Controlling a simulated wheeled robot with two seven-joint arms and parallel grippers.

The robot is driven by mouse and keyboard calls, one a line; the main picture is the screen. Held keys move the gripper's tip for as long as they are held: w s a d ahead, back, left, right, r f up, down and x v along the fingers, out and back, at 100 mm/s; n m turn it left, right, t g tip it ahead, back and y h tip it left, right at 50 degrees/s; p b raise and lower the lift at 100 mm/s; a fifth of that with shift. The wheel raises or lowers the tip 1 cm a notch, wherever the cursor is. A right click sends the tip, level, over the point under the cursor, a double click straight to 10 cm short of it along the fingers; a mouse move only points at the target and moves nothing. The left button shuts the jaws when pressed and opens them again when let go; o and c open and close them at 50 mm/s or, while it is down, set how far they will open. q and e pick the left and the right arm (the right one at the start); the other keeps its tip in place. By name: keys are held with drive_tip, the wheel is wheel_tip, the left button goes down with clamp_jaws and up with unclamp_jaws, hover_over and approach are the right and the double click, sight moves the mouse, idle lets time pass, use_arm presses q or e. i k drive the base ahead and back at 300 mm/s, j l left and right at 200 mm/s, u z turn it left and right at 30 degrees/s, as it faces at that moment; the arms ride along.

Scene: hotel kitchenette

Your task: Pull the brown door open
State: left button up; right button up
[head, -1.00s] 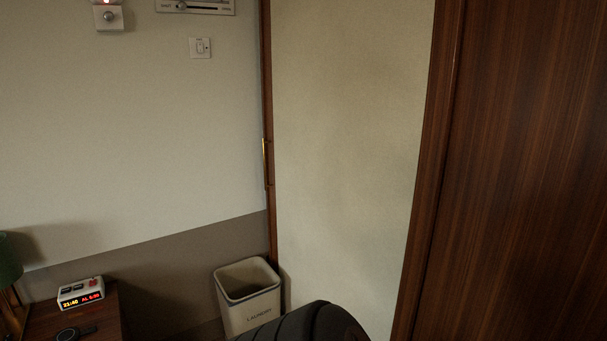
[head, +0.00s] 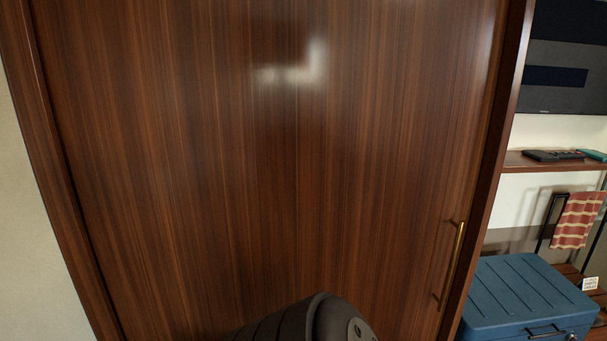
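The brown door (head: 250,170) fills most of the head view. It is dark striped wood set in a brown frame, and it looks shut. A vertical brass bar handle (head: 453,262) is on its right side, low in the view. A dark rounded part of my own body shows at the bottom middle and covers a little of the door's lower area. Neither of my grippers is in view, and nothing of mine touches the handle.
Right of the door frame, a blue lidded chest (head: 525,290) stands close to the handle side. Above it are a wooden shelf (head: 545,164) with dark items and a wall screen (head: 565,55). A red striped towel (head: 578,220) hangs on a rack. Pale wall is at left.

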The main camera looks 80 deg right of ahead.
sight(230, 164)
drive_tip(key=z, duration=2.4)
